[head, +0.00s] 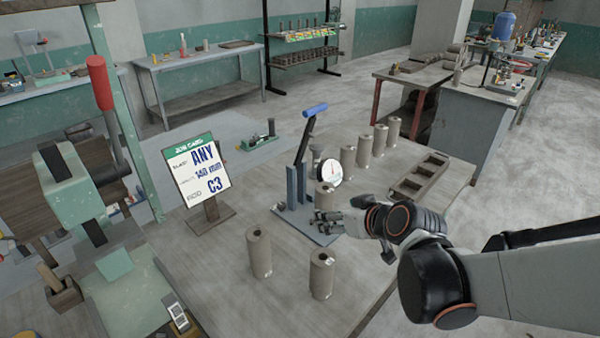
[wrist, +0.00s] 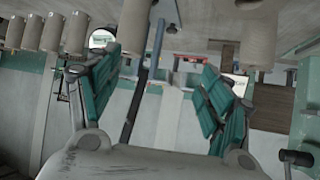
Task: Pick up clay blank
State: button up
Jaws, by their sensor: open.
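Several grey-brown hollow clay blanks stand upright on the table. Two are at the front, one on the left (head: 260,253) and one on the right (head: 321,274). Another (head: 325,196) stands by the lever device, just behind my gripper (head: 326,222). A row of several more stands behind, including this clay blank (head: 348,158). My gripper is open and empty. In the inverted-looking wrist view, its teal finger pads (wrist: 158,95) are wide apart with nothing between them. Clay blanks show along the top there, including one at right (wrist: 257,42). I cannot match each to the head view.
The lever device (head: 297,186) with a blue handle and round dial stands close to my gripper. A job card (head: 196,170) reading "ANY 140 mm C3" stands at left. An empty-looking compartment tray (head: 419,177) lies at right. A green machine (head: 78,190) is at far left.

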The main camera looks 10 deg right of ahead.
aim_at(327, 204)
jog(key=w+f+b, duration=0.1)
jog(key=w+f, duration=0.2)
jog(key=w, duration=0.1)
jog(key=w+d+f+t+b, duration=0.1)
jog(key=w+f, duration=0.2)
jog(key=w, duration=0.1)
jog(key=w+f+t+b, duration=0.1)
jog(key=w+f, duration=0.2)
jog(key=w, duration=0.1)
jog(key=shift+w+d+f, duration=0.1)
jog(key=shift+w+d, duration=0.25)
jog(key=shift+d, duration=0.05)
jog(key=shift+w+d+r+b+x, duration=0.15)
jog(key=shift+b+x, duration=0.25)
jog(key=shift+x, duration=0.5)
jog(key=shift+w+r+b+x, duration=0.15)
jog(key=shift+b+x, duration=0.3)
jog(key=shift+x, duration=0.45)
jog(key=shift+d+r+b+x, duration=0.15)
jog(key=shift+b+x, duration=0.25)
jog(key=shift+x, duration=0.5)
jog(key=shift+r+t, duration=0.1)
jog(key=shift+t, duration=0.2)
jog(key=c, duration=1.6)
